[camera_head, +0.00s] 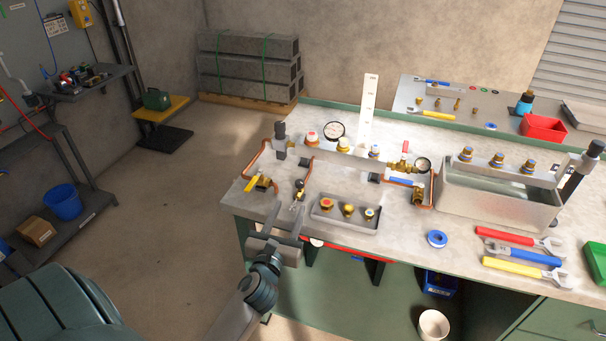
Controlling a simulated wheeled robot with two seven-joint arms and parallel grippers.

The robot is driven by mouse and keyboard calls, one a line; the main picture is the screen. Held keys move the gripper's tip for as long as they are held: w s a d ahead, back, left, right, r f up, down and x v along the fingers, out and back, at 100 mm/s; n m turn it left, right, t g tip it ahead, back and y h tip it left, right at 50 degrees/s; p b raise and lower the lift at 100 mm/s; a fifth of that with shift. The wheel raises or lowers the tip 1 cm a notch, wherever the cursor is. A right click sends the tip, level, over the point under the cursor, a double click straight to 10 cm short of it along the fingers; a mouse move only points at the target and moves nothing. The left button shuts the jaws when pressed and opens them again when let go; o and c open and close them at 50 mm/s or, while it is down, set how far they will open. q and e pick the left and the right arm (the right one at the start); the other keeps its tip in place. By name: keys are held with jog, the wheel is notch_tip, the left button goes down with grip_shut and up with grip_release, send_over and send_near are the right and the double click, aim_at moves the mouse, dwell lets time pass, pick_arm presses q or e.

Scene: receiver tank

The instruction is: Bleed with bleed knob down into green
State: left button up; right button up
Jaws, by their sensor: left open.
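My left gripper (288,210) reaches in at the bench's front left edge. Its two fingers are apart and point away from me, with nothing seen between them. Just beyond the fingertips is a small brass valve with a dark round knob (299,185); I cannot tell if they touch. I cannot tell for sure that this is the bleed knob. The copper and grey pipe assembly (310,155) stands behind it. One round gauge (333,130) is at its back and another gauge (422,164) at its right. Their needles and green zones are too small to read. My right gripper is not in view.
A yellow-handled valve (254,182) is left of the fingers, and a grey tray of brass fittings (345,213) is right of them. A metal tank (500,200) and several wrenches (520,238) fill the bench's right side.

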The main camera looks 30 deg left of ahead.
aim_at(300, 184)
pick_arm(q)
jog(key=p+x, duration=0.2)
jog(key=x, duration=1.4)
jog(key=shift+w+a, duration=0.1)
jog(key=shift+w, duration=0.1)
grip_shut()
